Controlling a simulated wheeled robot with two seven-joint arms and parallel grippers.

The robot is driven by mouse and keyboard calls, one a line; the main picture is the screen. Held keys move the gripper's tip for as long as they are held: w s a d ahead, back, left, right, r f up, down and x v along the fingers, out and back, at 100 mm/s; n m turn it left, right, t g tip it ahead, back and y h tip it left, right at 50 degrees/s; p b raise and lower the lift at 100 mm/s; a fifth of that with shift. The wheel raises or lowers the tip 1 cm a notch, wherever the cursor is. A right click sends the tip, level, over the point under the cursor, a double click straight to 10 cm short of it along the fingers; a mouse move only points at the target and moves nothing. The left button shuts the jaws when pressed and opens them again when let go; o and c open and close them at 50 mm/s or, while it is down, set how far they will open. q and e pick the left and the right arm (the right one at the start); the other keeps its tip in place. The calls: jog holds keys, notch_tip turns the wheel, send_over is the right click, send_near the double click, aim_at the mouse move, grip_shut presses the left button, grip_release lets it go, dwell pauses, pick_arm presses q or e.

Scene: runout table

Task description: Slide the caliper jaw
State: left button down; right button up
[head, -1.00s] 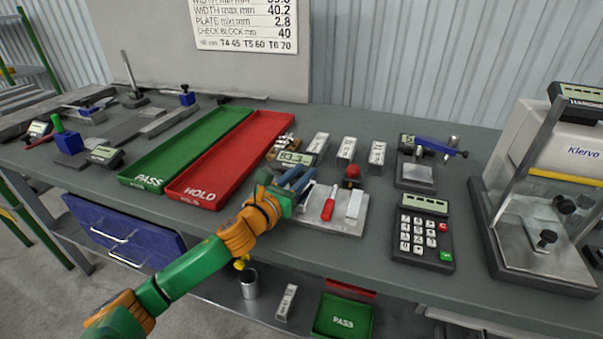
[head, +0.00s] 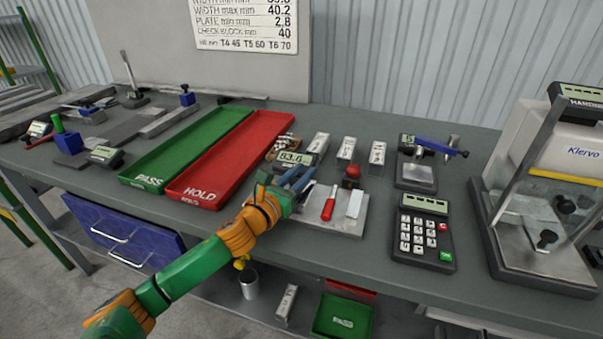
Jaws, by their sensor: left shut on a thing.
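The caliper (head: 297,160) lies near the middle of the table, by the front right end of the red tray. Its small display reads about 83.6, and its blue part shows just beyond my gripper. My left gripper (head: 291,190) is at the caliper, shut on its blue part. My green and orange left arm hides the fingertips' near side and some of the caliper, so the jaw itself is hard to make out. My right gripper is not in the head view.
A red HOLD tray (head: 207,197) and green PASS tray (head: 142,181) lie left. A grey plate (head: 338,222) with a red-handled tool (head: 328,208) is close on the right.

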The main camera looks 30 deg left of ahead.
pick_arm(q)
jog(key=d+p, duration=0.1)
jog(key=d, duration=0.1)
jog(key=w+d, duration=0.1)
jog(key=d, duration=0.2)
jog(key=shift+w+d+r+p, duration=0.1)
jog(key=shift+d+p, duration=0.05)
jog(key=shift+p, duration=0.25)
jog(key=shift+w+d, duration=0.15)
jog(key=shift+d, duration=0.3)
jog(key=c, duration=0.7)
grip_release()
jog(key=shift+o, duration=0.2)
jog(key=s, duration=0.7)
jog(key=shift+b, duration=0.4)
